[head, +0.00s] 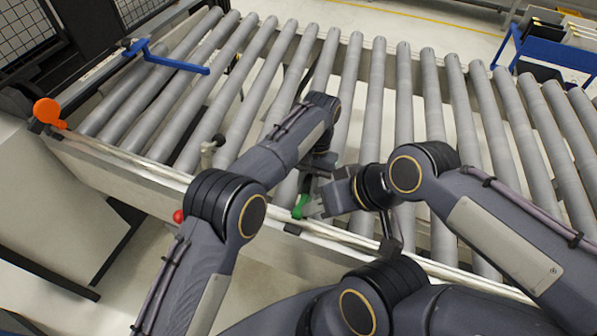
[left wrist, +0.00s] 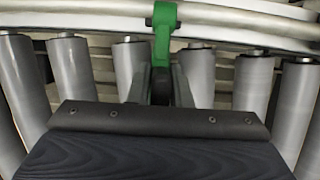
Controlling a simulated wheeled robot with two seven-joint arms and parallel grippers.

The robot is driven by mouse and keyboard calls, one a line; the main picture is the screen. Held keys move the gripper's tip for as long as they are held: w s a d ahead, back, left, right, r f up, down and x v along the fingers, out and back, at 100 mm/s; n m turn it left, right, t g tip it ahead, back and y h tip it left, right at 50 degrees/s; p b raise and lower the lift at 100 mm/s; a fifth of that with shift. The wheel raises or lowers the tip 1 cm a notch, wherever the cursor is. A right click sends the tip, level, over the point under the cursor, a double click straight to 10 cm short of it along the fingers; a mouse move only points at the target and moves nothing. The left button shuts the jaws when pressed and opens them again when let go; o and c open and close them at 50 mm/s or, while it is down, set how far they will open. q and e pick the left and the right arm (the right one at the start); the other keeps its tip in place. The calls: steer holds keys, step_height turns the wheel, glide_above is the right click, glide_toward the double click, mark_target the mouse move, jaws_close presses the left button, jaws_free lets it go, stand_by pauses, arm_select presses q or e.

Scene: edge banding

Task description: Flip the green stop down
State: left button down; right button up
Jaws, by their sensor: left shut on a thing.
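The green stop (head: 301,207) is at the near rail of the roller conveyor, in the middle of the head view. In the left wrist view the green stop (left wrist: 163,32) stands up at the top centre, its head over the pale rail. My left gripper (left wrist: 161,85) has its fingers closed about the lower part of the stop. In the head view the left gripper (head: 307,184) reaches down beside the stop, partly hidden by its wrist. My right gripper (head: 318,206) is close to the stop on its right; its finger opening is unclear.
Grey rollers (head: 375,85) fill the conveyor behind my arms. The near rail (head: 130,155) runs along the front. An orange paddle (head: 48,112) and a blue bar (head: 165,57) are at the left. A red knob (head: 179,216) sits below the rail.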

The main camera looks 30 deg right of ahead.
arm_select(q)
steer(key=shift+f, duration=0.25)
arm_select(e)
steer(key=shift+w, duration=0.55)
arm_select(q)
steer(key=c, duration=1.4)
jaws_free()
steer(key=shift+r, duration=0.1)
